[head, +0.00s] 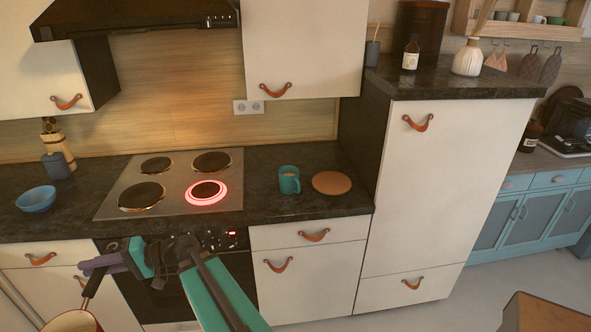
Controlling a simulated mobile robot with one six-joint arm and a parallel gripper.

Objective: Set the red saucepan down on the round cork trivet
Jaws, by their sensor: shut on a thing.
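The red saucepan (71,322) is at the lower left of the head view, low in front of the cabinets and cut off by the frame's bottom edge. Its dark handle (93,285) rises up to the right. My gripper (92,268) is shut on this handle and holds the pan. What is inside the pan is mostly out of view. The round cork trivet (332,183) lies flat and bare on the dark counter, to the right of the hob and well up and right of my gripper.
A teal mug (289,180) stands close to the trivet's left side. The hob (176,183) has one burner (206,192) glowing red. A tall cabinet (446,180) rises just right of the trivet. A blue bowl (36,199) sits at the counter's left.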

